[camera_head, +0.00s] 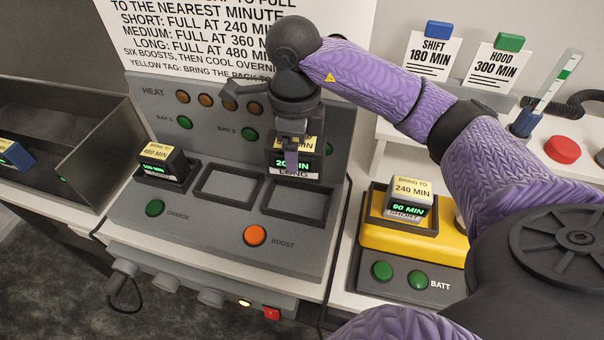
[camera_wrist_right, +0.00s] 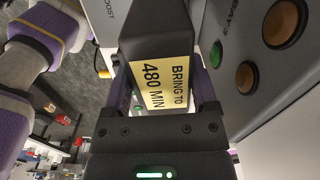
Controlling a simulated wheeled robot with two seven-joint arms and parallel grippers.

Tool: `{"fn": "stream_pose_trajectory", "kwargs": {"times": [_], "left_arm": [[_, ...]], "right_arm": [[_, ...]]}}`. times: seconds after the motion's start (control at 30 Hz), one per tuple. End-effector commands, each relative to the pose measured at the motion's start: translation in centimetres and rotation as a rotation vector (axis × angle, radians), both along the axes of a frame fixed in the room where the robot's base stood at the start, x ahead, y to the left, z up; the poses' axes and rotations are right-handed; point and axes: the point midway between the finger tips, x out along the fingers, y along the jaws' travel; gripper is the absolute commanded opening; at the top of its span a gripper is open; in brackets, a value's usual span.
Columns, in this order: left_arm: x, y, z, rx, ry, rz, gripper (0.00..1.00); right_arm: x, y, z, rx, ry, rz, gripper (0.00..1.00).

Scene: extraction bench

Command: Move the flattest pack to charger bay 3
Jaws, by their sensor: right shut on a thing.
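My right gripper (camera_head: 291,148) is shut on a dark pack (camera_head: 312,164) and holds it upright over the rear of the rightmost charger bay (camera_head: 297,203). The pack has a green display starting with 20, a LONG label and a yellow tag. In the wrist view the tag on the held pack (camera_wrist_right: 163,82) reads BRING TO 480 MIN. The charger (camera_head: 200,217) has an empty middle bay (camera_head: 227,186). Another pack (camera_head: 165,166), tagged 480 MIN, sits in its left bay; its green display is too small to read surely. My left gripper is out of view.
A SHORT pack (camera_head: 409,200), showing 90 MIN and tagged 240 MIN, sits in a yellow holder (camera_head: 385,239) at right. A blue pack (camera_head: 15,155) is in the grey bin (camera_head: 85,150) at left. The charger's upright panel (camera_head: 225,120) stands close behind the held pack.

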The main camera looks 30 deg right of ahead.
Motion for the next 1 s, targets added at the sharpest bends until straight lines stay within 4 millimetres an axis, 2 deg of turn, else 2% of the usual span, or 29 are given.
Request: {"fn": "stream_pose_trajectory", "kwargs": {"times": [0.07, 0.13, 0.3, 0.47, 0.6, 0.93, 0.97, 1.0], "left_arm": [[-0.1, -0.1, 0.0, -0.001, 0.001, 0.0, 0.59], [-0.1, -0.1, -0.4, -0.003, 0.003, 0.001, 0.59], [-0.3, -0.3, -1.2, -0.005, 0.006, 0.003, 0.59], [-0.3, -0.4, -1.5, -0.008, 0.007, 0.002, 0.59], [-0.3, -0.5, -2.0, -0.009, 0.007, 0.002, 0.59], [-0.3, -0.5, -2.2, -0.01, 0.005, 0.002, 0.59], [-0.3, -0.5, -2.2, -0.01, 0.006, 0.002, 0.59], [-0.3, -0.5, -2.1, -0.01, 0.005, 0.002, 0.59]], "right_arm": [[0.0, -0.3, -0.3, 0.0, 0.002, -0.072, 0.0], [0.0, -0.4, -1.7, -0.001, 0.005, -0.103, 0.0], [0.0, -0.4, -5.5, -0.001, 0.004, -0.108, 0.0], [0.0, -0.4, -7.4, 0.0, 0.003, -0.107, 0.0], [0.0, -0.4, -9.9, 0.0, 0.004, -0.105, 0.0], [0.1, -0.4, -10.3, -0.001, 0.0, -0.103, 0.0], [0.0, -0.4, -10.4, -0.001, 0.002, -0.103, 0.77], [0.0, -0.4, -10.3, -0.001, 0.002, -0.103, 0.85]]}}
